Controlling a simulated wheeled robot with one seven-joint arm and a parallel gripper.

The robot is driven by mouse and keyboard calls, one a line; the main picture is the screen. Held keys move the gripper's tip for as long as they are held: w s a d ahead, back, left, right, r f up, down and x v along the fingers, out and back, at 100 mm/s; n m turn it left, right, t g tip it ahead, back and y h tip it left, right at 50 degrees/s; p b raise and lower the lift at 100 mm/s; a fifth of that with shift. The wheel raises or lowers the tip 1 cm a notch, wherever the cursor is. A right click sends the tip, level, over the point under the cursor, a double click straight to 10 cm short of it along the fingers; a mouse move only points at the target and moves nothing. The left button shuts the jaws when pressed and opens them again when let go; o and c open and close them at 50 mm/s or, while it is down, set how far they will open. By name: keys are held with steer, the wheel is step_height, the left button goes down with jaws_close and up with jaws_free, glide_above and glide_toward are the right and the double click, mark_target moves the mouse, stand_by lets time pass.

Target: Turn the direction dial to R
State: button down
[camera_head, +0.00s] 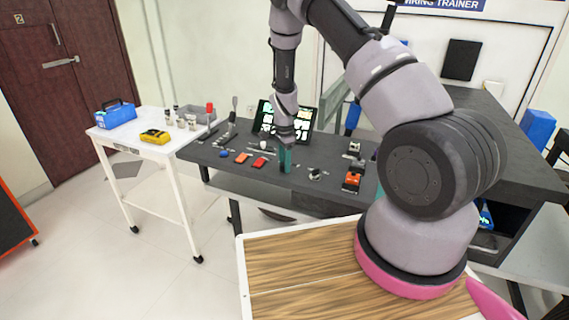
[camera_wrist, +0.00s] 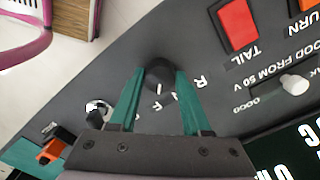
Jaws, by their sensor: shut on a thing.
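The direction dial (camera_wrist: 159,72) is a dark round knob on the grey panel in the wrist view. In the head view my gripper (camera_head: 286,160) is down at the dark bench, and the dial is hidden there.
A red TAIL button (camera_wrist: 239,24), a white-knobbed control (camera_wrist: 293,84), a metal switch (camera_wrist: 97,108) and an orange switch (camera_wrist: 52,151) surround the dial. A white cart (camera_head: 150,145) with tools is at left.

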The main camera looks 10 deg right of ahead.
steer(key=n, duration=0.8)
steer(key=shift+n, duration=0.3)
steer(key=n, duration=0.4)
steer(key=shift+n, duration=2.1)
steer(key=shift+c, duration=1.8)
jaws_free()
